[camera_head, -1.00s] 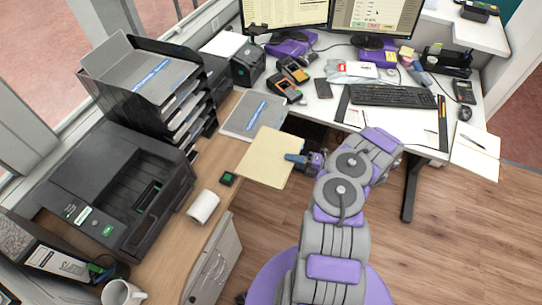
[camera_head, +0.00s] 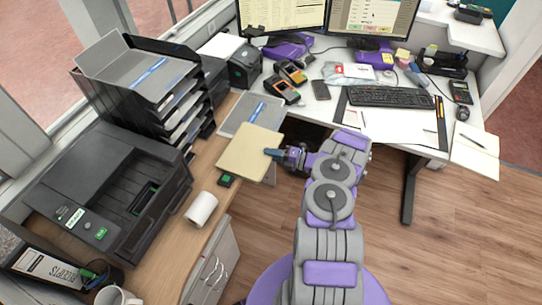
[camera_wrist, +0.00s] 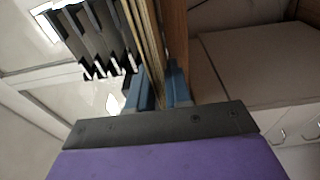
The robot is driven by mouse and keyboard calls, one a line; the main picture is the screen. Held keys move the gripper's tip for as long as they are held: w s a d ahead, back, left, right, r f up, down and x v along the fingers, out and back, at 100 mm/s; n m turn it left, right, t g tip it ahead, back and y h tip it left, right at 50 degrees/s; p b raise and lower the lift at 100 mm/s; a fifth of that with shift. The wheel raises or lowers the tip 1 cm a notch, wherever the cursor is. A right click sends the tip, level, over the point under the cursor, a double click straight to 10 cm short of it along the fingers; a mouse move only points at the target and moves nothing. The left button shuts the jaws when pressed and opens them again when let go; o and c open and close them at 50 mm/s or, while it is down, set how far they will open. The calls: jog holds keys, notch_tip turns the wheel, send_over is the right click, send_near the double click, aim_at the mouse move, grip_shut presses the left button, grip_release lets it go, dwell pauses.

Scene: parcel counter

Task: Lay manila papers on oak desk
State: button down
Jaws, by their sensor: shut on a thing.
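The manila papers (camera_head: 249,150) are a pale yellow stack, held by their right edge in my gripper (camera_head: 275,155). In the wrist view my gripper (camera_wrist: 160,95) has its blue fingers shut on the papers (camera_wrist: 148,40), seen edge-on. In the head view the papers overlap the edge of the oak desk (camera_head: 205,168) and part of a grey folder; whether they touch the desk I cannot tell. The oak desk shows as a brown strip (camera_wrist: 174,35) beside the papers in the wrist view.
A grey tray or folder with a blue label (camera_head: 250,112) lies behind the papers. A small black-green device (camera_head: 227,180) and a white roll (camera_head: 201,208) sit close in front. A printer (camera_head: 100,190) and stacked trays (camera_head: 150,90) fill the left side.

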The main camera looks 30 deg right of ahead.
jog(key=c, duration=1.1)
grip_release()
jog(key=shift+d+f, duration=0.15)
jog(key=shift+d, duration=0.25)
jog(key=shift+o, duration=0.2)
jog(key=shift+s+a, duration=0.15)
